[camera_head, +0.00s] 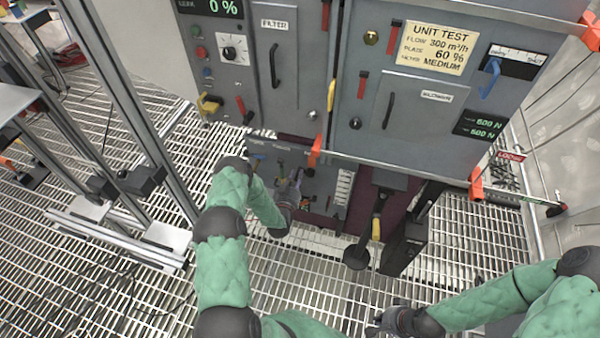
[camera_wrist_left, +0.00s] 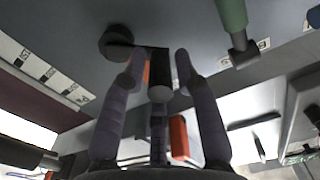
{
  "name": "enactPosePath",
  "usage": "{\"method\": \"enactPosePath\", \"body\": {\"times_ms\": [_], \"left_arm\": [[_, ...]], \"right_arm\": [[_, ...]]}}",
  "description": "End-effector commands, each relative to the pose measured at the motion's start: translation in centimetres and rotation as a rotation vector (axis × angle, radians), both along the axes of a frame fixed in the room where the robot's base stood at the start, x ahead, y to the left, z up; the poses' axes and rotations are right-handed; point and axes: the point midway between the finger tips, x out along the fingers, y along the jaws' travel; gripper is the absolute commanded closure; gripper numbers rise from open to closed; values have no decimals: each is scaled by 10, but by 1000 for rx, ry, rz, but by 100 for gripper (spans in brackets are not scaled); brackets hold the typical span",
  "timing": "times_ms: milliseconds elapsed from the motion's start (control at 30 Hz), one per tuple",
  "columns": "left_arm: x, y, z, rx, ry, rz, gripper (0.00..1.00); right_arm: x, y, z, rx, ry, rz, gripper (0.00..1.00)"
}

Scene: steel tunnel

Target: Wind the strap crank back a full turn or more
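In the left wrist view a crank shows on the grey panel: a dark round hub (camera_wrist_left: 117,42), a thin arm and a dark grip (camera_wrist_left: 159,75). I take it for the strap crank. My left gripper (camera_wrist_left: 160,62) has its purple fingers apart on either side of that grip, with visible gaps. In the head view my left gripper (camera_head: 292,188) is at the low panel (camera_head: 318,190) and hides much of the crank there. My right gripper (camera_head: 388,320) is low at the bottom of the head view, away from the panel; its fingers are too small to read.
The upper cabinets overhang the low panel, with orange corner pieces (camera_head: 315,152) near my left gripper. A black lever with a yellow band (camera_head: 376,228) stands to the right. A green handle (camera_wrist_left: 232,15) hangs close in the wrist view. Metal frame posts (camera_head: 130,90) stand left; open grating lies between.

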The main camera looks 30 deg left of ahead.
Motion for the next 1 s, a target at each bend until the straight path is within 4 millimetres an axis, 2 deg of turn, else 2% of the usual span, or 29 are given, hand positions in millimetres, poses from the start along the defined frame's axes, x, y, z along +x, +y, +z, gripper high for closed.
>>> {"method": "enactPosePath", "body": {"times_ms": [100,300,667,767,800,1000], "left_arm": [[18,4,-2,0,-1,0,69],[35,7,-1,-1,1,-1,69],[39,9,0,-1,2,0,69],[38,9,0,-1,2,0,97],[39,9,0,-1,2,0,100],[38,9,0,-3,1,0,100]], "right_arm": [[0,0,-9,0,0,0,100],[0,0,-15,0,0,0,100],[0,0,-15,0,0,0,100],[0,0,-15,0,0,0,100],[0,0,-15,0,0,0,100],[0,0,-15,0,0,0,100]]}}
